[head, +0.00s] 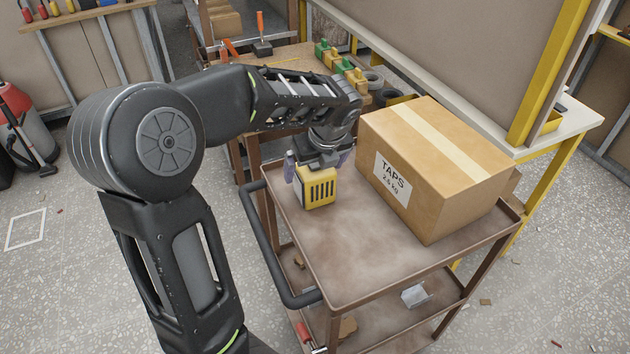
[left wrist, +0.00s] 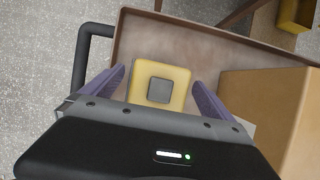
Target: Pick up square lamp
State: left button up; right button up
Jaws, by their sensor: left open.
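The square lamp (head: 317,189) is a yellow block with dark vertical slots, standing on the top shelf of a brown cart. In the left wrist view the lamp (left wrist: 160,86) shows from above as a yellow square with a grey square in its middle. My left gripper (head: 318,168) is directly over the lamp, pointing down. Its two purple fingers (left wrist: 163,92) are open, one on each side of the lamp, with a visible gap on both sides in the wrist view. Whether the fingertips reach below the lamp's top is hard to tell. My right gripper is not in view.
A large cardboard box (head: 440,165) labelled TAPS stands on the cart (head: 362,282) right of the lamp. A dark handle (head: 266,250) runs along the cart's left side. The cart's front top area is clear. A workbench (head: 300,62) with tools stands behind.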

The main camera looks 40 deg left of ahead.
pick_arm(q)
jog(key=shift+x, duration=1.1)
jog(key=shift+c, duration=0.6)
jog(key=shift+r, duration=0.1)
jog(key=c, duration=1.8)
